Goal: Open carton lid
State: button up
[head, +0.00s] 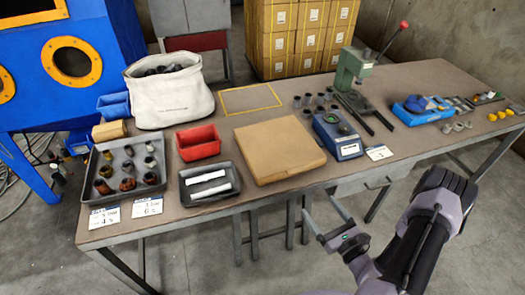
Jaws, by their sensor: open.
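My gripper (319,206) is in front of the bench, below and to the right of the carton in the picture. It is open and empty, with its two fingers apart. It appears clear of the carton.
Left of the carton are a black tray with white strips (210,184) and a red bin (198,142). A blue scale (338,136) stands close on its right, with a green press (355,68) behind. A yellow-outlined area (250,98) behind the carton is bare.

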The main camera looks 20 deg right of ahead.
jog(key=shift+m+h, duration=0.5)
jog(key=shift+h, duration=0.2)
jog(key=w+b, duration=0.1)
jog(key=w, duration=0.4)
jog(key=w+f+b, duration=0.1)
jog(key=w, duration=0.4)
jog(key=w+a+b, duration=0.1)
jog(key=w+b, duration=0.1)
jog(key=w, duration=0.3)
jog(key=shift+w+f, duration=0.2)
jog(key=shift+f, duration=0.15)
jog(key=shift+w+r, duration=0.1)
jog(key=shift+w, duration=0.45)
